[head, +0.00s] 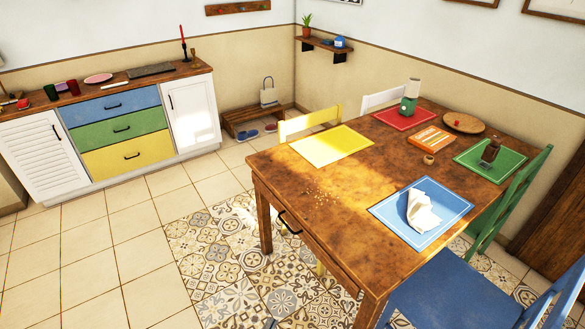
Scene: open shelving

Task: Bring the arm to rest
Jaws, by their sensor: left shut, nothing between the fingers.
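Only a small dark tip of my left gripper (270,323) shows at the bottom edge of the head view, low over the patterned floor tiles. It is shut and empty, and apart from the table. The rest of my left arm is out of the picture. My right gripper is not in view.
A wooden table (290,185) with coloured placemats, a crumpled white napkin (422,210) and a drawer stands at right. A blue chair (450,292) is at lower right. A cabinet (120,128) stands at the back left. Floor (110,240) at left is clear.

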